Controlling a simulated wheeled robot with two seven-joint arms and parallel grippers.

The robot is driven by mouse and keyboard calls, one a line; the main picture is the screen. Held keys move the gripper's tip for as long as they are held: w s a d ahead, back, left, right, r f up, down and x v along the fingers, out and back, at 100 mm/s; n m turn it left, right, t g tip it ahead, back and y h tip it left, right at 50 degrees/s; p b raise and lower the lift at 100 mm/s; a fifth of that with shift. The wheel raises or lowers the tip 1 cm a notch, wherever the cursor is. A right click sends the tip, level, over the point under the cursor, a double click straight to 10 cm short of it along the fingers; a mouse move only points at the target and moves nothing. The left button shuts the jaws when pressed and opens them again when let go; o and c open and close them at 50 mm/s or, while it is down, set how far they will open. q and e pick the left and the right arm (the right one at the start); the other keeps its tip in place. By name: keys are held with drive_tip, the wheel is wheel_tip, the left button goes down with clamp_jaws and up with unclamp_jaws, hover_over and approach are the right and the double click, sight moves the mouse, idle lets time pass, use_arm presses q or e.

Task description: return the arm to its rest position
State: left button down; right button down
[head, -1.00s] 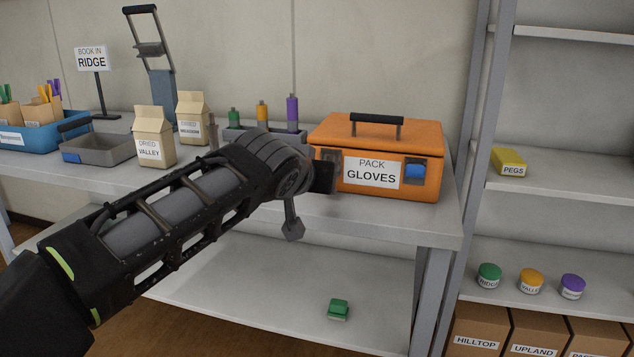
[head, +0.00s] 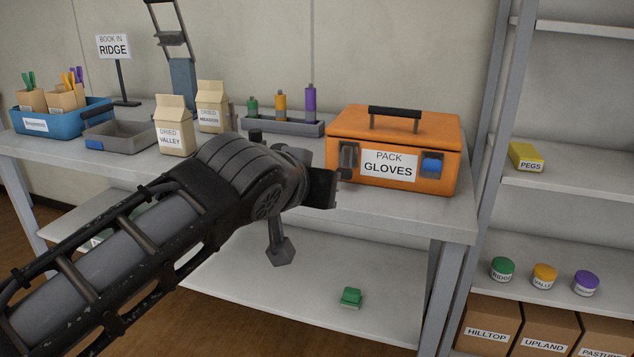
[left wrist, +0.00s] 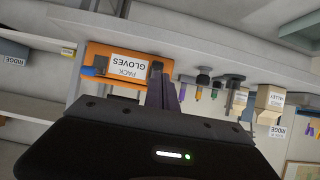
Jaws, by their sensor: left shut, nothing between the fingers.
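My left arm comes in from the lower left of the head view. Its gripper (head: 322,188) is at the near left corner of the orange box labelled PACK GLOVES (head: 412,128), in front of the bench's front edge. In the left wrist view the dark fingers (left wrist: 158,86) are together and empty, and the box (left wrist: 112,52) appears upside down beyond them. I cannot tell the exact gap between gripper and box. The box stands shut on the bench with its black handle up. My right gripper is not in view.
The bench (head: 400,212) also holds two cartons, a grey tray (head: 120,138), a blue bin (head: 85,120) and a rack of coloured bottles (head: 285,125). A green object (head: 351,298) lies on the lower shelf. A shelving unit (head: 540,190) stands right.

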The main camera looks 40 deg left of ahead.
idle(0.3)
